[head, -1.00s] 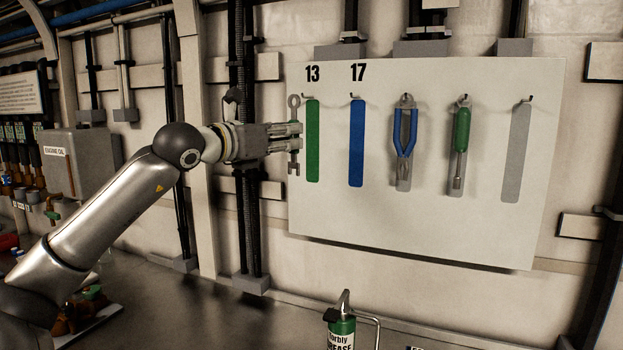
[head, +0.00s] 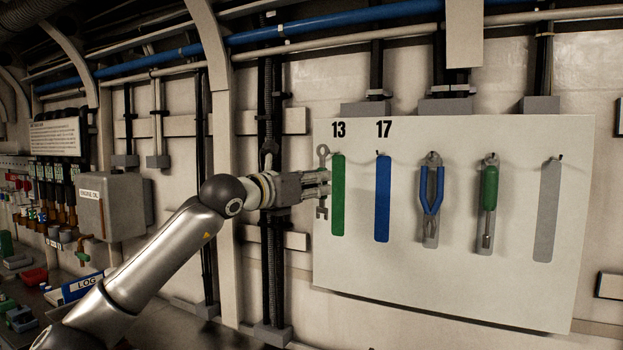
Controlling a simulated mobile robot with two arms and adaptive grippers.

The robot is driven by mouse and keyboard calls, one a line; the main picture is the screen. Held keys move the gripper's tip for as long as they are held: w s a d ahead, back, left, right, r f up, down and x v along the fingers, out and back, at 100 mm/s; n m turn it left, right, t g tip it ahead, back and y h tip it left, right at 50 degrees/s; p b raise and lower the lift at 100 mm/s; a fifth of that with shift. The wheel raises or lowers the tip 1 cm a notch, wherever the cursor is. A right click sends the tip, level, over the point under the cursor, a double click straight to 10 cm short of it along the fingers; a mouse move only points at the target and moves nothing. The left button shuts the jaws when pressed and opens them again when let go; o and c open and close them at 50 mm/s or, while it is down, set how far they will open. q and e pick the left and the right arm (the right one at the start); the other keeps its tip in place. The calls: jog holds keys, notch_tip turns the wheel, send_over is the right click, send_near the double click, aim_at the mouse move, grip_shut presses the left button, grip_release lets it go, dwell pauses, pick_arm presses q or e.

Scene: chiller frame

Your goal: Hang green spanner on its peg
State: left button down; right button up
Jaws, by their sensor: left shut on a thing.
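The green spanner (head: 322,154) is upright at the left edge of the board, ring end up and open jaw down. Its ends look grey, and its middle is hidden by my fingers. My left gripper (head: 322,185) is shut on it, coming from the left. The spanner is just left of the green painted shape (head: 338,200) under the number 13. A small peg shows at the top of that shape, right of the ring. The gap between spanner and board is hard to judge. My right gripper is not in view.
The white board (head: 450,285) also bears a blue shape (head: 382,200) under 17, blue-handled pliers (head: 431,195), a green-handled screwdriver (head: 489,190) and a grey shape (head: 548,210). A vertical post (head: 225,120) and dark pipes stand behind my left arm.

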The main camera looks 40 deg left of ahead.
pick_arm(q)
jog(key=shift+w+a+f+p, duration=0.25)
jog(key=shift+w+p, duration=0.35)
jog(key=shift+w, duration=0.35)
jog(key=shift+w+a+f+p, duration=0.1)
jog(key=shift+w+a+p, duration=0.25)
jog(key=shift+w+p, duration=0.45)
jog(key=shift+w+a+f+p, duration=0.2)
jog(key=shift+w+a+p, duration=0.15)
jog(key=shift+w, duration=0.8)
jog(key=c, duration=1.2)
grip_release()
jog(key=shift+d, duration=0.1)
jog(key=shift+c, duration=0.2)
jog(key=shift+s, duration=0.1)
jog(key=s, duration=1.2)
jog(key=shift+d, duration=0.25)
